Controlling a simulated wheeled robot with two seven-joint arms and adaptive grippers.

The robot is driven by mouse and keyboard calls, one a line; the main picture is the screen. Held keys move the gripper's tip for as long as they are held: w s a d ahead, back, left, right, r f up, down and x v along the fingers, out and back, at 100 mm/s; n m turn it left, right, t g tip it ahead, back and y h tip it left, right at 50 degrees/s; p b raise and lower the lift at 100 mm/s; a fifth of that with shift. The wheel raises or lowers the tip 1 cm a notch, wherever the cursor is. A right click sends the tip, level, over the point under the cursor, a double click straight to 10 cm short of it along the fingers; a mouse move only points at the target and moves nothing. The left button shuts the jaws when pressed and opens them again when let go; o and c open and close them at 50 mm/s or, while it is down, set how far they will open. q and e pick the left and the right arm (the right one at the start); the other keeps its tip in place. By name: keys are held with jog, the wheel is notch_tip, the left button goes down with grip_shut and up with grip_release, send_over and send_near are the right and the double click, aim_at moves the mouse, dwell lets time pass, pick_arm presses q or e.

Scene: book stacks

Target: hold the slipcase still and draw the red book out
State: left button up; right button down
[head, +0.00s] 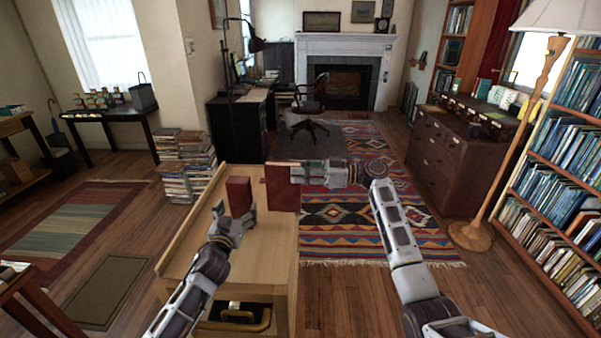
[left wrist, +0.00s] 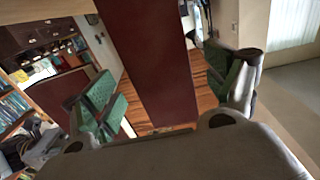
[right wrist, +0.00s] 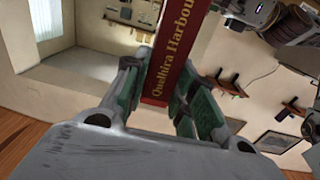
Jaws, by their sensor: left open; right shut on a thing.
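The dark red slipcase (head: 239,193) stands upright on the wooden cart top. My left gripper (head: 235,213) is open at its near side. In the left wrist view the slipcase (left wrist: 150,60) rises between the green fingers, with gaps on both sides. My right gripper (head: 298,173) is shut on the red book (head: 281,190), which is upright, right of the slipcase and apart from it. In the right wrist view the red book (right wrist: 174,50) shows gold lettering, "Quelhira Harbour", between the fingers. I cannot tell whether the book's lower end touches the top.
The pale wooden cart (head: 250,262) has a raised left edge and free room in front of the slipcase. Book piles (head: 185,165) stand on the floor behind left. A floor lamp (head: 470,236) and bookshelf (head: 560,190) are at the right.

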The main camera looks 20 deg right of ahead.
pick_arm(q)
jog(key=shift+s+a, duration=0.1)
pick_arm(e)
jog(key=shift+r, duration=0.1)
pick_arm(q)
jog(key=v, duration=1.1)
jog(key=shift+s, duration=0.3)
jog(key=shift+a, duration=0.1)
jog(key=shift+r, duration=0.2)
pick_arm(e)
jog(key=shift+r, duration=0.2)
dwell(0.3)
pick_arm(q)
jog(key=shift+r+p, duration=2.75)
jog(key=shift+p, duration=0.25)
pick_arm(e)
jog(key=shift+r, duration=2.75)
